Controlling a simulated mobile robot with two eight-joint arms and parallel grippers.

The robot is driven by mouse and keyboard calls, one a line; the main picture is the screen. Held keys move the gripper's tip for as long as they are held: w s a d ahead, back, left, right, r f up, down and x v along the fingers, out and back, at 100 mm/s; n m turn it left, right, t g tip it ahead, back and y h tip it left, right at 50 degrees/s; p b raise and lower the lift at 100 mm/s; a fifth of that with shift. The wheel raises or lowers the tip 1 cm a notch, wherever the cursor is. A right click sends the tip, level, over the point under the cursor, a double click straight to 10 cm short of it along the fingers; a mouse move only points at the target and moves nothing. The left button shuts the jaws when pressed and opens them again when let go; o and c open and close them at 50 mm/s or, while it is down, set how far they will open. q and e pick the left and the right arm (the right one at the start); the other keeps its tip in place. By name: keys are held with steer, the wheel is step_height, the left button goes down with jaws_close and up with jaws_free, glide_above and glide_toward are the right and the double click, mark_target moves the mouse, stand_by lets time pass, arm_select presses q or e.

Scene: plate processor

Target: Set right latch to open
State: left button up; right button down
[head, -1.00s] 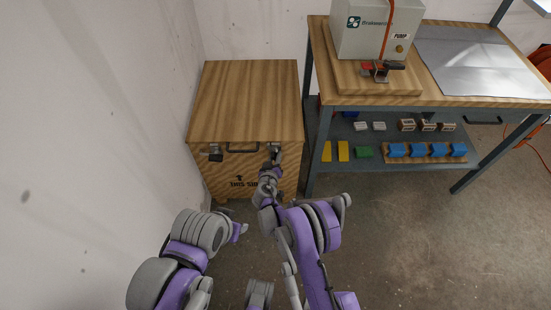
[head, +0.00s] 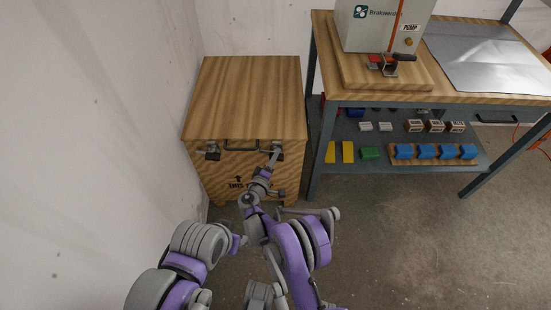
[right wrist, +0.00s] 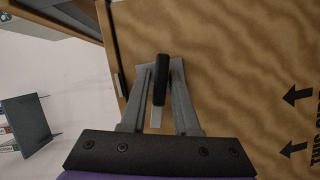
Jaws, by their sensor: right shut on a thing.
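The wooden crate (head: 245,95) stands against the left wall in the head view. The right latch (head: 278,146) is at the upper right of its front, beside the black carrying handle. My right gripper (head: 273,158) is at this latch. In the right wrist view, the fingers (right wrist: 161,85) are on both sides of the latch's black lever (right wrist: 161,72), shut on it. The fingers partly hide the latch, so its exact angle is unclear. The left latch (head: 212,151) is at the upper left of the front. My left arm is low in the head view; its gripper cannot be made out.
A workbench (head: 480,97) stands right of the crate, bearing a pump machine (head: 375,25). Its lower shelf holds blue, green and yellow blocks. The bench's leg (head: 316,165) is close to the crate's right side. The floor (head: 420,240) at right is clear.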

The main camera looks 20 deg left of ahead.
steer(key=shift+f+n, duration=0.1)
steer(key=shift+n, duration=0.3)
steer(key=shift+b, duration=0.3)
steer(key=c, duration=0.8)
jaws_free()
steer(key=shift+t, duration=0.3)
steer(key=shift+c, duration=0.2)
steer(key=s, duration=0.7)
steer(key=shift+s+a+r+p, duration=0.25)
steer(key=shift+a+p, duration=0.15)
